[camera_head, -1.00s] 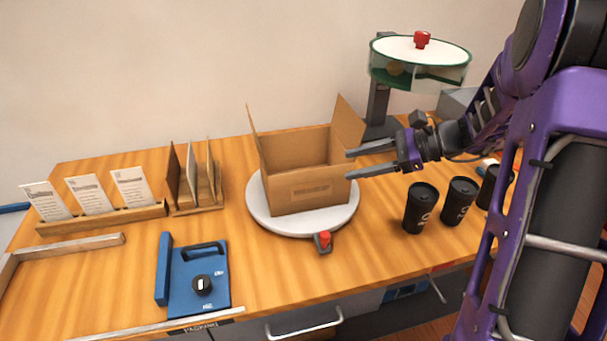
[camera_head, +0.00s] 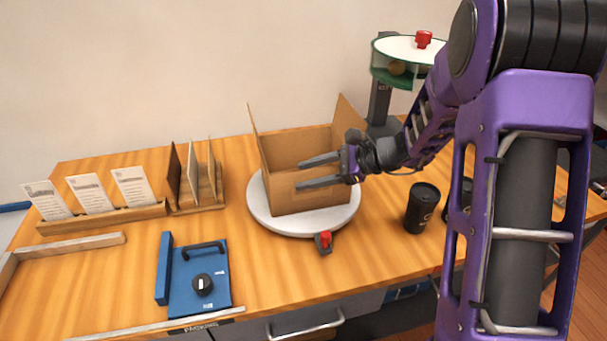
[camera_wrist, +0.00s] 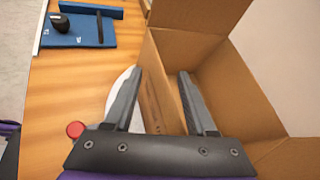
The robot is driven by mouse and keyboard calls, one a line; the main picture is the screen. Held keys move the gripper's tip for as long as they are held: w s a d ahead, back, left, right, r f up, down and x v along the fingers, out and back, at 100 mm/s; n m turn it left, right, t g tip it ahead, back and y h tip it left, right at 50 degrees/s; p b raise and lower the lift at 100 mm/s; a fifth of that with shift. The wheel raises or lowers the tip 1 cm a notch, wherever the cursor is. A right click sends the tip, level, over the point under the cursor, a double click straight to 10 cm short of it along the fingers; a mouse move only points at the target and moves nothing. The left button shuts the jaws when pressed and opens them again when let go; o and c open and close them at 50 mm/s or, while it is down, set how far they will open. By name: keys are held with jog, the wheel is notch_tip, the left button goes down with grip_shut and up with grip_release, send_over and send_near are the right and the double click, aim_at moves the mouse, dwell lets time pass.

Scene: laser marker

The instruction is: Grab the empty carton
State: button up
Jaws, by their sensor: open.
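The empty carton (camera_head: 290,197) is brown cardboard with its flaps up, standing on a round white turntable (camera_head: 258,215). In the wrist view the carton (camera_wrist: 230,85) shows an open, empty inside. My gripper (camera_head: 298,175) is open at the carton's right part. In the wrist view its fingers (camera_wrist: 158,78) lie on either side of the carton's front wall, one outside and one inside. Contact with the wall cannot be told. The gripper covers part of the carton's front and right side in the head view.
A red button (camera_head: 324,239) sits at the turntable's front. A blue device (camera_head: 203,277) is at front left, card holders (camera_head: 105,215) at left. Black cups (camera_head: 421,208) stand to the right, partly behind my arm. A lamp-like stand (camera_head: 378,100) is behind right.

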grip_shut()
jog(key=shift+d, duration=0.1)
dwell(1.2)
